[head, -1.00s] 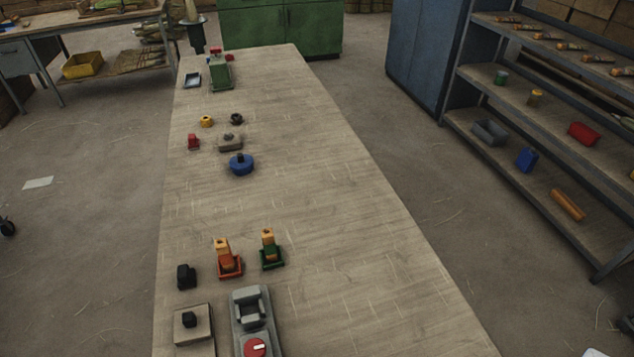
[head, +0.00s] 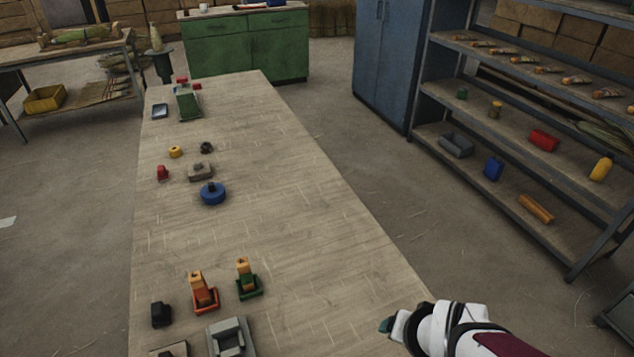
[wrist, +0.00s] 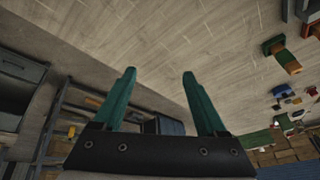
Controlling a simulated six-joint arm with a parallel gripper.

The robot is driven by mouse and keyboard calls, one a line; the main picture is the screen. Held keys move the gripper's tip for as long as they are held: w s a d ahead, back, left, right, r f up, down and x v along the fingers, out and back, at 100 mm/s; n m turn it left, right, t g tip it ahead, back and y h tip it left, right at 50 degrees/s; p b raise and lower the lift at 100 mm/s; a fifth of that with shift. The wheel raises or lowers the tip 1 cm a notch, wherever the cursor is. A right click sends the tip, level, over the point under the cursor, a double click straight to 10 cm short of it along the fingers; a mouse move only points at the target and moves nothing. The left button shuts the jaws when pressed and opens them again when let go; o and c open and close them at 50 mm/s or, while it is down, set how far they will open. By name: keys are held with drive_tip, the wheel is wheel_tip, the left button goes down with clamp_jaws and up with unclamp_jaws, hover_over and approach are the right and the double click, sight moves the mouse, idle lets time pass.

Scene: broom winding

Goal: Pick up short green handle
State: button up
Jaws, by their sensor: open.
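The likely short green handle is the orange-tan upright piece (head: 242,267) in a small green stand (head: 249,292), on the near part of the table. It also shows in the wrist view, where the green stand (wrist: 273,45) and the orange piece (wrist: 288,61) are at the upper right. A similar orange piece (head: 197,283) stands in a red-orange holder (head: 206,303) to its left. My gripper (head: 386,325) is at the table's right edge, well right of both. In the wrist view its teal fingers (wrist: 159,73) are spread apart with nothing between them.
The wooden table (head: 310,240) is clear between the stands and my gripper. A black block (head: 161,314) and a grey fixture (head: 229,338) are at the near left. A blue round piece (head: 212,194) and small parts lie farther back. A shelf rack (head: 430,112) stands at right.

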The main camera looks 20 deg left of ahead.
drive_tip(key=w+a+f+n+t+y, duration=0.1)
drive_tip(key=w+a+f+n+t, duration=0.15)
drive_tip(key=w+a, duration=0.3)
drive_tip(key=n+t+y, duration=0.1)
drive_tip(key=n+y, duration=0.8)
drive_tip(key=y, duration=0.1)
approach(244, 272)
drive_tip(key=x, duration=0.9)
drive_tip(key=shift+a, duration=0.1)
drive_tip(key=x, duration=0.5)
drive_tip(key=shift+w+f, duration=0.35)
drive_tip(key=shift+w, duration=0.05)
clamp_jaws()
